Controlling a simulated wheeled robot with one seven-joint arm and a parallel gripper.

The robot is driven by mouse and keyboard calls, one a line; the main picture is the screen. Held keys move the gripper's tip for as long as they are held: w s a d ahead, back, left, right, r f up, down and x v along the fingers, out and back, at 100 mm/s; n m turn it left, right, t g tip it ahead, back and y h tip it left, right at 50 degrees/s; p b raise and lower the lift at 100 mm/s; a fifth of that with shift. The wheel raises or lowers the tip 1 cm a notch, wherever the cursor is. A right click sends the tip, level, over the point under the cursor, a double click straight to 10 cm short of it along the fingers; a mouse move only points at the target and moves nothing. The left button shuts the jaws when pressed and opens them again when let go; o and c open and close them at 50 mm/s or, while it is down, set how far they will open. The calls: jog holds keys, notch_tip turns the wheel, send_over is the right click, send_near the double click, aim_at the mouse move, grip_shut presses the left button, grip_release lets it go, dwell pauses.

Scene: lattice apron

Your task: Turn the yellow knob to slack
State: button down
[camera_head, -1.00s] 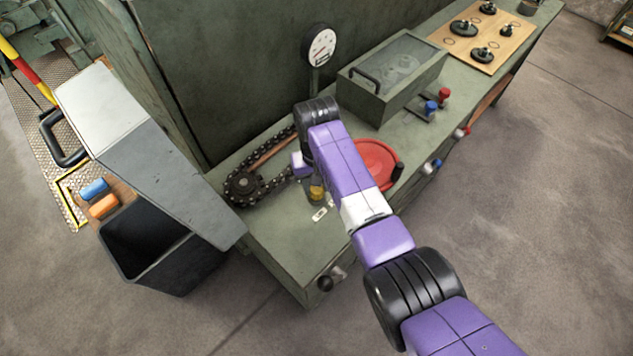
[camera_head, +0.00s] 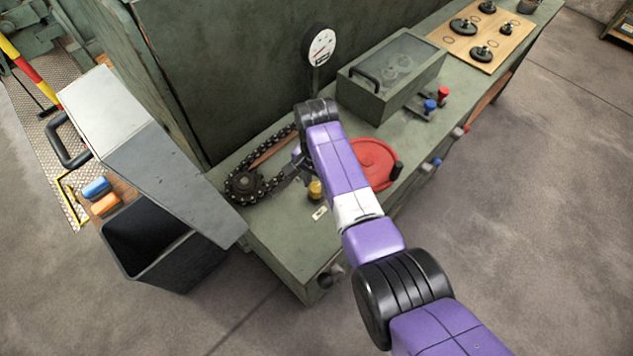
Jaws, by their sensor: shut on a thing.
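The yellow knob (camera_head: 316,190) stands on the green bench top, below and partly behind my purple forearm. My gripper (camera_head: 308,179) reaches down to it from the black wrist joint and is shut on it. My arm hides part of the fingers, and the knob's pointer cannot be made out. A small white label (camera_head: 320,213) lies just in front of the knob. The black chain (camera_head: 274,186) runs round a sprocket (camera_head: 244,186) left of the knob. A round white gauge (camera_head: 320,47) stands behind; its reading is too small to tell.
A red round part (camera_head: 374,163) sits right of my forearm. A windowed green box (camera_head: 391,78) stands behind it, with blue and red knobs (camera_head: 436,99) beside it. A grey chute and dark bin (camera_head: 157,243) stand left of the bench. The floor in front is clear.

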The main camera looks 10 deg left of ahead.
aim_at(316, 187)
jog(key=shift+m, duration=0.3)
jog(key=c, duration=0.9)
grip_release()
jog(key=shift+r+b, duration=0.35)
jog(key=shift+r, duration=3.6)
